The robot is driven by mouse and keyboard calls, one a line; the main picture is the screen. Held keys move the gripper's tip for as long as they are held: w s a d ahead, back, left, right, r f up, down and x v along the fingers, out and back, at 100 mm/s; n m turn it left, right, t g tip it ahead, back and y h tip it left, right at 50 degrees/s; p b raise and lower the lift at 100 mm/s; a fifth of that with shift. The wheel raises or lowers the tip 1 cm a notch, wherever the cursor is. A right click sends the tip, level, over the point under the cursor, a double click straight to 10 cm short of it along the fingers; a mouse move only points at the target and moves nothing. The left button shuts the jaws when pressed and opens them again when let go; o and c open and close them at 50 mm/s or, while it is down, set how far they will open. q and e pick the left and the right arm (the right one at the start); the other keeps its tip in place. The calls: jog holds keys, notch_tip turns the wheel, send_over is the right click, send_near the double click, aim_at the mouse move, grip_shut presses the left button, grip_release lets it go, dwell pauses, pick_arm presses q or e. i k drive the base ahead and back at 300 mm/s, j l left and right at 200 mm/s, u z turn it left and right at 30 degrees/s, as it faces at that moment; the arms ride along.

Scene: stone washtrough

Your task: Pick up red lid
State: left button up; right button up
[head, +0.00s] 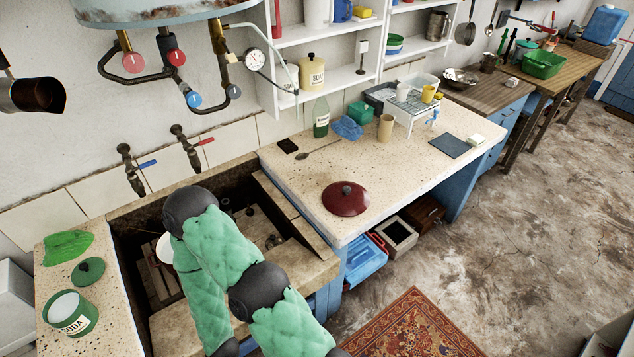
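The red lid (346,199) is dark red and round, with a small dark knob on top. It lies flat, knob up, on the speckled countertop (300,186), near its front edge and right of the sink. Nothing covers it. One of my arms, with green padding and black joints, rises from the bottom of the head view in front of the sink, left of the lid. Neither of my grippers shows in the view.
The stone sink (288,257) holds a partly hidden white dish (164,249). A spoon (318,151), a green bottle (320,118), a beige cup (385,128) and a dark mat (449,145) are on the countertop. Counter right of the lid is clear.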

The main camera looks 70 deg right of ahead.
aim_at(341, 198)
jog(key=k+l+u, duration=0.15)
jog(key=l, duration=0.35)
jog(key=k+l+u, duration=0.1)
jog(key=k+l, duration=0.15)
jog(key=l, duration=0.25)
jog(key=k+l+u, duration=0.15)
jog(key=l, duration=0.35)
jog(key=k+l+u, duration=0.1)
jog(key=k+l, duration=0.25)
jog(key=k+l+u, duration=0.15)
jog(key=l, duration=0.35)
jog(key=k+l, duration=0.05)
jog(key=k, duration=0.05)
